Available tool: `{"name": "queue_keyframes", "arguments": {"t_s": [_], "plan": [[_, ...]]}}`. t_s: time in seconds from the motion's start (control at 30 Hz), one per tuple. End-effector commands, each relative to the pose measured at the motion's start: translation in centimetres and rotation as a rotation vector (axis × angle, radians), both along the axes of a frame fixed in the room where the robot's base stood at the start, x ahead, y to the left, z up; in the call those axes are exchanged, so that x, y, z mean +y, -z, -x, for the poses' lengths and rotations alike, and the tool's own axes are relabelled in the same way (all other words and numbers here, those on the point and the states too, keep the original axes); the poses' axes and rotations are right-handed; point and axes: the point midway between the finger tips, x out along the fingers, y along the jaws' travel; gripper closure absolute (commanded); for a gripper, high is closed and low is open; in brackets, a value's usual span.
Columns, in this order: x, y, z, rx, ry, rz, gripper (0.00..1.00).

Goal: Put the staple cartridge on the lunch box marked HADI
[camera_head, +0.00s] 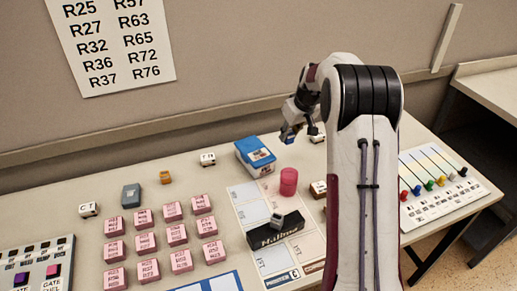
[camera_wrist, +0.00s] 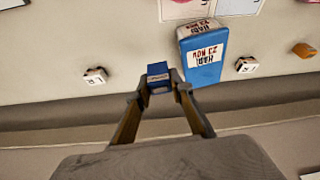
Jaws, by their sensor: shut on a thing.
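In the wrist view the lunch box (camera_wrist: 205,72) shows labels reading HADI and 23 NOV. My gripper (camera_head: 291,134) is shut on a small blue block with a pale label, which I take for the staple cartridge (camera_wrist: 158,70). The gripper also shows in the wrist view (camera_wrist: 159,88). It holds the cartridge apart from the lunch box, to the box's right in the head view. The lid top looks clear.
A pink cylinder (camera_head: 288,181) and a black box (camera_head: 264,237) with a small grey item on top stand on the mat. Several pink labelled blocks (camera_head: 175,234) fill the left middle. White blocks (camera_head: 208,159) stand near the wall. A knob panel (camera_head: 448,205) lies right.

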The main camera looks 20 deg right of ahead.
Motion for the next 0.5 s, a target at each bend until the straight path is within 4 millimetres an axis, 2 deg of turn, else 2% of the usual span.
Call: {"name": "queue_keyframes", "arguments": {"t_s": [0.1, 0.3, 0.4, 0.5], "plan": [[3.7, -1.5, -1.4, -0.003, -0.05, 0.001, 0.98], [8.9, -4.1, -2.7, -0.002, -0.066, 0.002, 0.98], [10.3, -4.9, -2.9, -0.001, -0.04, 0.002, 0.98], [10.7, -5.5, -2.9, -0.001, -0.001, 0.002, 0.98]]}}
